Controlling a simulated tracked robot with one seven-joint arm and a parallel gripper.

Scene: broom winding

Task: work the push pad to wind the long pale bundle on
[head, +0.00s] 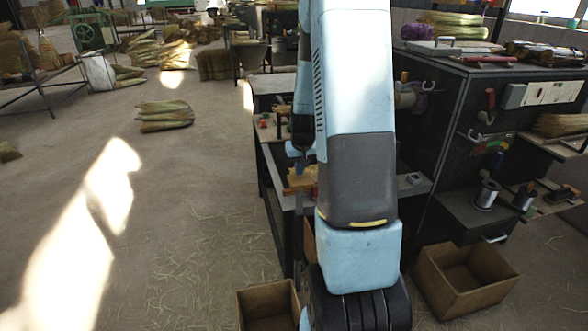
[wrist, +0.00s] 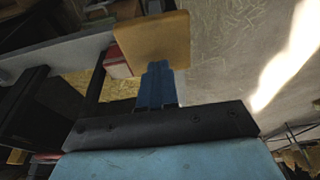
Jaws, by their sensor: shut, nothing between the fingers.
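A flat yellow-tan block (wrist: 152,40), which looks like the push pad, is in the wrist view just beyond my fingertips. In the head view a yellow-tan piece (head: 301,180) shows at the bench's left edge, partly behind my arm. My gripper (wrist: 157,66) has blue fingers pressed together with nothing between them. The fingertips overlap the block's lower edge in the wrist view; I cannot tell if they touch it. In the head view my gripper (head: 299,166) points down over the yellow-tan piece. I cannot make out the bundle being wound; my arm hides much of the bench.
A red block (wrist: 118,62) is left of the tan block. Cardboard boxes (head: 464,279) and (head: 267,306) stand on the floor by the bench. A dark tool panel (head: 450,100) is to the right. A pale bundle (head: 165,116) lies on otherwise open floor to the left.

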